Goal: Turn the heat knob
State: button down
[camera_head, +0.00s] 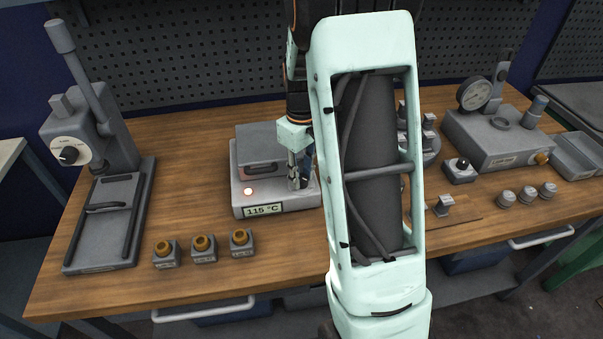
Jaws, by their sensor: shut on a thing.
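A grey heating unit (282,196) stands on the wooden bench, with a flat block on top.
My pale green arm covers the bench right of the unit. Left stands a lever press (88,150) with a dial. Several brass-topped blocks (203,248) sit in front. A gauge unit (495,135) and small weights (528,194) stand at right.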

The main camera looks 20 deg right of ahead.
jog(key=shift+m, duration=0.3)
jog(key=m, duration=0.3)
jog(key=shift+m+b, duration=0.3)
jog(key=m, duration=0.9)
jog(key=shift+p, duration=0.3)
jog(key=shift+m+p, duration=0.45)
jog(key=shift+m, duration=1.85)
jog(key=c, duration=1.6)
grip_release()
